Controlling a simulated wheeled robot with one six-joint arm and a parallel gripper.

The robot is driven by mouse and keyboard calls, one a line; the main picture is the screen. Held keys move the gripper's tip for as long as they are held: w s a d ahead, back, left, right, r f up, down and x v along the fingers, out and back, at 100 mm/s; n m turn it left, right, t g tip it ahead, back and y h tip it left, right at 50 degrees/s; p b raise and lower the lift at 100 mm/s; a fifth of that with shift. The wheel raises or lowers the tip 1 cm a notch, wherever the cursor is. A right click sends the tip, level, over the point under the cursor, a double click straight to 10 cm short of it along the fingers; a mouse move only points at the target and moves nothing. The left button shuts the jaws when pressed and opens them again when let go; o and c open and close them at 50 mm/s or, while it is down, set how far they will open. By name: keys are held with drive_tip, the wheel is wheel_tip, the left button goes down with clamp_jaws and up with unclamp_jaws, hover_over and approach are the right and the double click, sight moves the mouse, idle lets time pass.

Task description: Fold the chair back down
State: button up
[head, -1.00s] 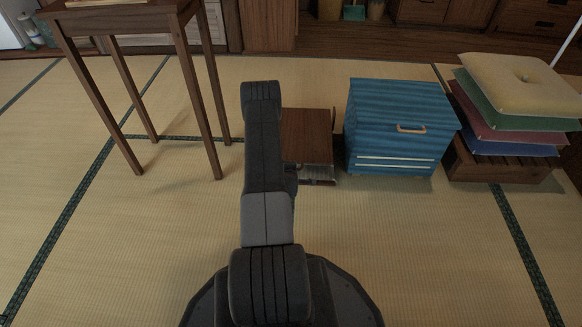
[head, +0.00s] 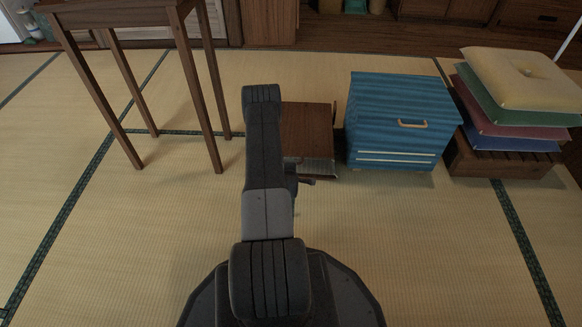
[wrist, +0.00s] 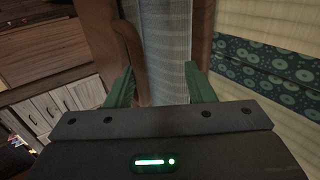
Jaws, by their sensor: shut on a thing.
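The chair shows in the head view as a brown wooden panel (head: 307,128) with a pale grey strip (head: 318,168) along its near edge, partly hidden behind my arm. In the wrist view the chair back (wrist: 162,50) is a pale grey ribbed panel with brown wood along its sides. The green fingers of my gripper (wrist: 160,88) stand on either side of the panel, shut on it. The fingertips are hidden in the head view. How far the back is tilted is hard to tell.
A blue striped chest (head: 400,115) stands close to the chair's right. Right of it, a cushion stack (head: 520,95) rests on a low slatted wooden stand (head: 500,165). A tall wooden table (head: 110,14) stands at left. The tatami in front is clear.

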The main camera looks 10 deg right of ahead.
drive_tip(key=shift+s+f, duration=0.3)
drive_tip(key=shift+s, duration=0.05)
drive_tip(key=p+v, duration=0.5)
drive_tip(key=v, duration=0.8)
drive_tip(key=shift+r, duration=0.5)
drive_tip(key=shift+w+a, duration=0.1)
drive_tip(key=b+x, duration=0.4)
drive_tip(key=x, duration=0.8)
drive_tip(key=shift+w+f, duration=0.15)
drive_tip(key=shift+f, duration=0.15)
drive_tip(key=shift+r, duration=0.1)
